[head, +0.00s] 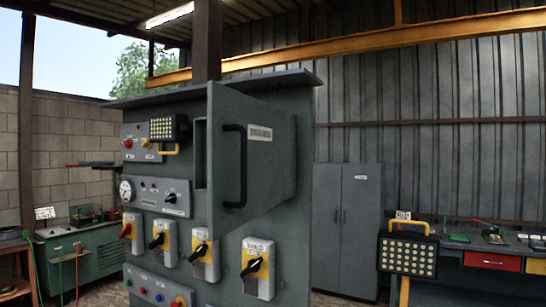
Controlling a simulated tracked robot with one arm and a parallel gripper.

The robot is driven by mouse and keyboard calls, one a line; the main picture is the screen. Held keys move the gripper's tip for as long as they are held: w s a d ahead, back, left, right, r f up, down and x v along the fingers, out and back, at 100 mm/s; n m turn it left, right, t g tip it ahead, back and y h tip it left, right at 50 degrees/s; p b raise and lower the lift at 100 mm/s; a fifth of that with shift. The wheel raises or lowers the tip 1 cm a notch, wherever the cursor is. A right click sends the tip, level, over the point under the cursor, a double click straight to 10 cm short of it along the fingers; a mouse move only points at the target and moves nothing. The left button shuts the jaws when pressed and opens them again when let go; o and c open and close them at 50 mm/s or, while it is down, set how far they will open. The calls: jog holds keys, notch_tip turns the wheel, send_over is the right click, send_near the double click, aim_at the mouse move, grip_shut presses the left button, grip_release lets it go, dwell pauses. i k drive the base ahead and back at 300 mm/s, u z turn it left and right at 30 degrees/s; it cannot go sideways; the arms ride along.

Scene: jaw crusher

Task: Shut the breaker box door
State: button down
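The grey breaker box door (268,165) stands open on the front of a grey control cabinet (285,225). It sticks out toward me, its near edge on the left and its far edge on the right. A black bar handle (235,167) runs upright near the near edge, and a small white label (260,133) sits beside it. The door hides most of the box's inside; a narrow strip of the box (200,153) shows to its left. My gripper is not in view.
Rotary switches (257,268) line the cabinet below the door, with a gauge (126,191) and lamp (168,128) to the left. A floodlight (407,255), a tall locker (346,230) and a workbench (490,252) stand at right. A green machine (82,258) is at left.

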aim_at(245, 142)
jog(key=i, duration=0.95)
jog(key=u, duration=0.05)
